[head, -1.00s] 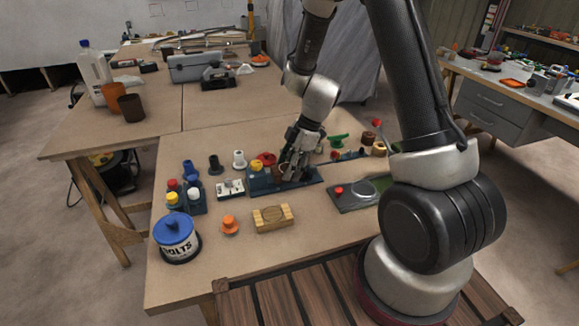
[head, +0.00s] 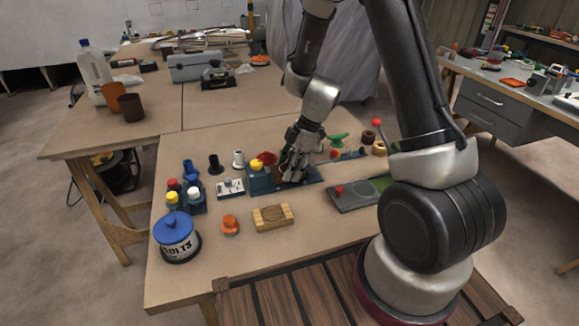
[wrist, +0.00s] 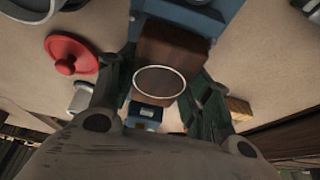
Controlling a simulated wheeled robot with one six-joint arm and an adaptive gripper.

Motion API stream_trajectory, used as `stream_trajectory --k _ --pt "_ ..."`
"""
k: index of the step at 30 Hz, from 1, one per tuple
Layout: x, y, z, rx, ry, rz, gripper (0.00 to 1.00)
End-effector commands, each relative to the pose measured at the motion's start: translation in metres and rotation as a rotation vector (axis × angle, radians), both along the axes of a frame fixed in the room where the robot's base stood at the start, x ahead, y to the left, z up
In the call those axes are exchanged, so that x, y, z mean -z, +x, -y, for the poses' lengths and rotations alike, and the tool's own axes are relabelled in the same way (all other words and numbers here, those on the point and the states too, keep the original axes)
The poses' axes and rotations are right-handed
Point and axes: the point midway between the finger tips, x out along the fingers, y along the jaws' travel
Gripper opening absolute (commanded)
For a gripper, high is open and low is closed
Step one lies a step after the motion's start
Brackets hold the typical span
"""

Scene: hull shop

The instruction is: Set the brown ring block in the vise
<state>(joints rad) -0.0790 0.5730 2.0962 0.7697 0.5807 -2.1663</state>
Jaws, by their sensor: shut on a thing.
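The brown ring block (wrist: 158,84), with a pale ring on its face, sits between the fingers of my gripper (wrist: 160,98) in the wrist view. My gripper (head: 294,168) is shut on it, low over the blue vise (head: 310,182) in the head view. Blue parts of the vise (wrist: 208,18) show beyond and below the block in the wrist view. My fingers hide most of the block in the head view. I cannot tell whether the block rests on the vise bed or hangs just above it.
A red knobbed piece (wrist: 70,62) lies close beside my fingers. A wooden block (head: 272,217), an orange knob (head: 230,225) and a blue-lidded bolts tin (head: 176,238) stand in front. A grey plate (head: 355,195) lies right of the vise.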

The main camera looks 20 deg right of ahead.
Motion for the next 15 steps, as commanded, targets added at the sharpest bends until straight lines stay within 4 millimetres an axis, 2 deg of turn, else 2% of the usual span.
stream_trajectory --k 11,12,13,15 --pt "0.0079 0.0001 0.0002 0.0 0.0 0.0 0.24" --pt "0.0081 0.0002 0.0001 0.0 0.0 0.0 0.53" --pt "0.008 0.0002 0.0002 0.0 0.0 0.0 0.59" --pt "0.0078 0.0002 0.0001 0.0 0.0 0.0 0.59"
